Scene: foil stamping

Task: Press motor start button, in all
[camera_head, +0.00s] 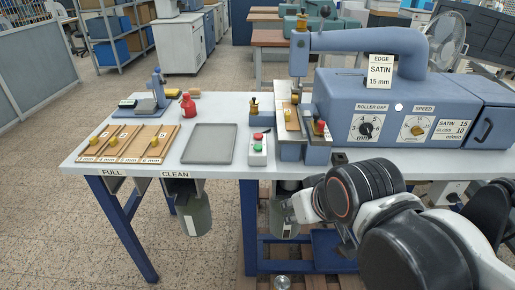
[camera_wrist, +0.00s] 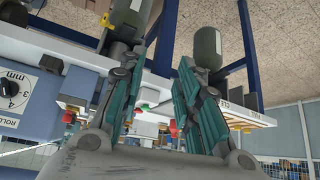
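Neither is labelled legibly. In the wrist view, which looks upside down, a small green button (camera_wrist: 145,106) shows between my fingers. My gripper (camera_wrist: 160,75) is open, its two teal-padded fingers apart with nothing held. In the head view my arm reaches in from the lower right; the wrist end is near the table's front edge, right of the box and apart from it. The fingers are mostly hidden there.
The blue stamping machine (camera_head: 400,105) with roller gap and speed knobs fills the table's right. Green canisters (camera_head: 194,212) hang below the table edge.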

